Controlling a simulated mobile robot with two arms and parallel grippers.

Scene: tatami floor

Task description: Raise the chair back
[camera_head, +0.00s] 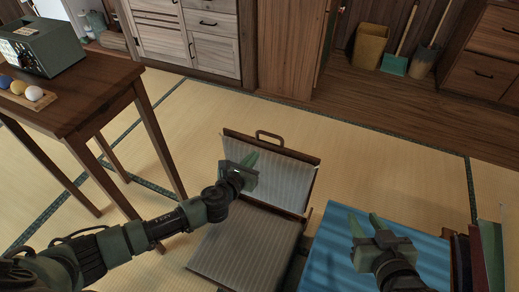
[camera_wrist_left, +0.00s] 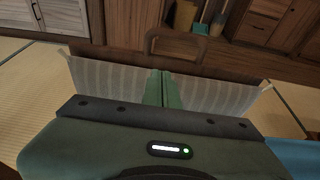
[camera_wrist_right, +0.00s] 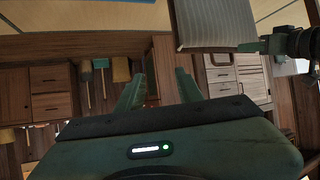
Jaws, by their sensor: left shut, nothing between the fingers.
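The legless chair has a grey striped seat (camera_head: 240,255) low on the floor and a striped back (camera_head: 290,185) with a wooden top rail. The back stands up at an angle from the seat's far edge. A brown handle loop (camera_head: 270,135) tops the back; it also shows in the left wrist view (camera_wrist_left: 172,36). My left gripper (camera_head: 249,161) is shut and empty in front of the back, below the handle. I cannot tell if it touches the back. My right gripper (camera_head: 364,222) is open and empty above a blue surface, right of the chair.
A blue striped surface (camera_head: 325,255) lies right of the chair, with upright book-like things (camera_head: 487,250) beside it. A wooden table (camera_head: 85,90) with a green device (camera_head: 42,47) stands at left. Cabinets line the far wall. Tatami behind the chair is clear.

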